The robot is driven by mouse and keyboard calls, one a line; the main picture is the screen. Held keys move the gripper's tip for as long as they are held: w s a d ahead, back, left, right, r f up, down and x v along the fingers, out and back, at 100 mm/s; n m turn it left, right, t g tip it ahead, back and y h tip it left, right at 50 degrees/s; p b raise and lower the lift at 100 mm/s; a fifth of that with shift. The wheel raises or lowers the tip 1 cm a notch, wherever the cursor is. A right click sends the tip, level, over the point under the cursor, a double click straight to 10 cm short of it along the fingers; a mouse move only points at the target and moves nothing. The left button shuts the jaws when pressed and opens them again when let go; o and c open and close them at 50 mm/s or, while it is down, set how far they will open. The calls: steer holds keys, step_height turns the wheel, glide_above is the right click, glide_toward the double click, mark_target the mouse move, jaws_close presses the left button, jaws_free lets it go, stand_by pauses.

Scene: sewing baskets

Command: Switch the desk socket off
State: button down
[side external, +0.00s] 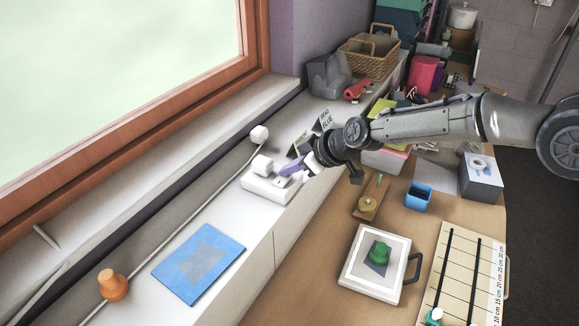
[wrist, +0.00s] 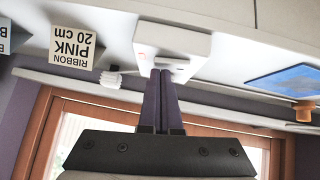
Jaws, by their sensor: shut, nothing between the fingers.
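The desk socket (side external: 270,186) is a white box on the pale ledge below the window, with a white plug-like block on its top. In the wrist view the socket (wrist: 190,42) is at top centre, with a small reddish mark near its left end. My gripper (side external: 286,170) is shut and empty, its purple fingers side by side. Its fingertips (wrist: 163,72) reach the near edge of the socket in the wrist view, close to a small pale part that may be the switch. I cannot tell whether they touch it. The fingers hide part of the socket.
A white knob (side external: 259,133) on a cable, a blue card (side external: 198,263) and an orange peg (side external: 113,285) lie along the ledge. A ribbon sign (wrist: 76,40) stands beside the socket. A blue cup (side external: 418,196) and white-framed tray (side external: 352,275) are on the wooden desk.

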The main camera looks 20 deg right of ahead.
steer(key=shift+f, duration=0.2)
steer(key=shift+s+a+r, duration=0.1)
steer(key=shift+s+a, duration=0.45)
steer(key=shift+r, duration=0.15)
steer(key=r, duration=0.4)
steer(key=shift+s+a+r, duration=0.1)
steer(key=shift+s+r, duration=0.15)
steer(key=shift+s, duration=0.05)
steer(key=v, duration=0.9)
steer(key=shift+s, duration=0.2)
